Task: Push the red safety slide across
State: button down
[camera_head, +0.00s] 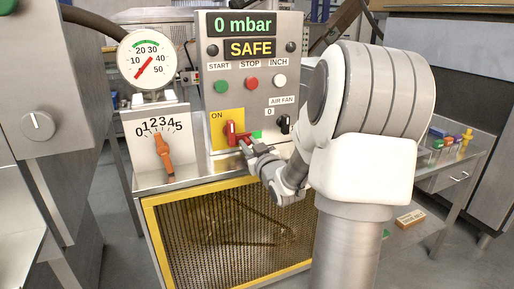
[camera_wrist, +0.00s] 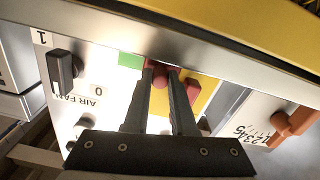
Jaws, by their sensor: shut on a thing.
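The red safety slide (camera_wrist: 159,80) shows in the wrist view as a small red rounded piece between my fingertips. In the head view a bit of its red (camera_head: 246,140) shows at the tip of my gripper. My gripper (camera_wrist: 164,72) is shut on it, low on the front of the control panel. In the head view my gripper (camera_head: 250,147) reaches in from the right. A green patch (camera_head: 257,134) lies just right of the slide, and a yellow ON plate (camera_head: 218,124) lies to its left. My fingers hide part of the slide.
A red switch handle (camera_head: 231,132) stands on the yellow plate, close beside my fingers. The black AIR FAN switch (camera_head: 284,124) is to the right. The display reads 0 mbar and SAFE (camera_head: 250,48). A yellow-framed mesh guard (camera_head: 158,240) lies below. An orange dial pointer (camera_head: 164,150) is left.

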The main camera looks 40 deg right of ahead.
jog(key=shift+w+a, duration=0.1)
jog(key=shift+a, duration=0.1)
jog(key=c, duration=0.8)
grip_release()
jog(key=shift+a, duration=0.1)
jog(key=shift+o, duration=0.3)
